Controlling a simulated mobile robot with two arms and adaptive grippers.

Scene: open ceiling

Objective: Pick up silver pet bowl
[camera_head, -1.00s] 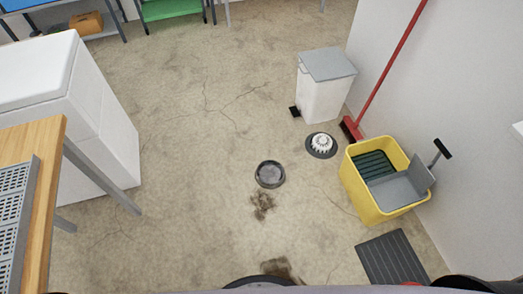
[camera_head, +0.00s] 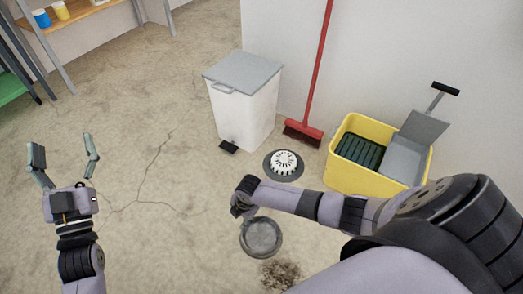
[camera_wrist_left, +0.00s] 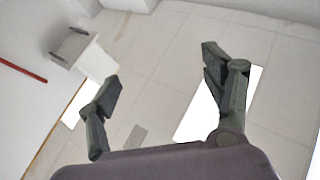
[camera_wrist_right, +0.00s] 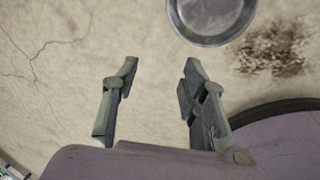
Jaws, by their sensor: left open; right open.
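The silver pet bowl (camera_head: 261,238) is a round, shallow grey bowl on the concrete floor, below the middle of the head view. My right gripper (camera_head: 240,208) is above the floor near the bowl's upper left edge, pointing down. In the right wrist view the bowl (camera_wrist_right: 212,18) lies at the top, beyond and to the right of the open, empty fingers (camera_wrist_right: 158,78). My left gripper (camera_head: 64,150) is raised at the left of the head view, open and empty. Its spread fingers also show in the left wrist view (camera_wrist_left: 160,75), with no bowl there.
A white pedal bin (camera_head: 245,110), a red broom (camera_head: 303,132), a round white drain-like fitting (camera_head: 284,162) and a yellow mop bucket (camera_head: 360,178) stand along the wall. A dark dirt patch (camera_head: 280,273) lies below the bowl. Floor to the left is clear.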

